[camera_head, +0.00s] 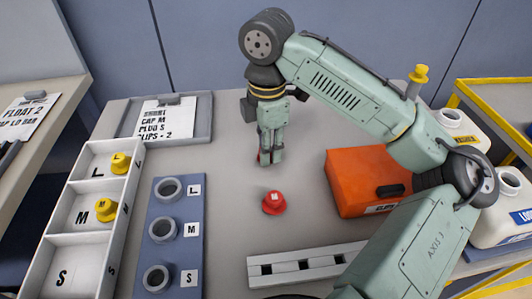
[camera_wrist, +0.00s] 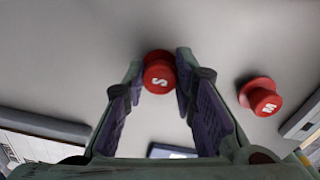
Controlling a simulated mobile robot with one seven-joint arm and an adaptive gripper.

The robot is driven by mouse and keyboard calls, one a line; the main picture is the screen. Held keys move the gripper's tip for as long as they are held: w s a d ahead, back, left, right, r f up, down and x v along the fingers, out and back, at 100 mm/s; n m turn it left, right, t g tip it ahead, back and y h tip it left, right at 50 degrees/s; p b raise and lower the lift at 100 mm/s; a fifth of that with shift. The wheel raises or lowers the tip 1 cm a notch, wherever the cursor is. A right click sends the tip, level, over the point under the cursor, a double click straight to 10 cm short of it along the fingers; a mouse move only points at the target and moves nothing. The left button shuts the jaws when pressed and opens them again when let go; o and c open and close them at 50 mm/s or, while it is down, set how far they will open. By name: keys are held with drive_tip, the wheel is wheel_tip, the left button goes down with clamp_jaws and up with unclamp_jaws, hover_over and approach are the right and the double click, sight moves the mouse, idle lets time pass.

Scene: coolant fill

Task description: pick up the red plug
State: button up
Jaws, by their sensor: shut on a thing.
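A red plug marked S (camera_wrist: 158,78) is between my gripper's fingertips in the wrist view. My gripper (camera_wrist: 160,72) is shut on it, one finger on each side. In the head view my gripper (camera_head: 270,156) points down at the middle of the grey table, and only a sliver of red shows behind its fingers. Whether the plug touches the table I cannot tell. A second red plug, marked M (camera_wrist: 262,98), lies apart to the right in the wrist view. It also shows in front of my gripper in the head view (camera_head: 274,203).
A white tray (camera_head: 62,227) at left holds yellow caps in its L and M compartments; its S compartment is empty. Beside it is a blue block (camera_head: 175,264) with several rings. An orange box (camera_head: 356,172) stands right of my gripper. A slotted white rail (camera_head: 308,263) lies in front.

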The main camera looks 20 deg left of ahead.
drive_tip(key=shift+r, duration=0.1)
wheel_tip(320, 180, up, 18)
drive_tip(key=shift+p, duration=0.3)
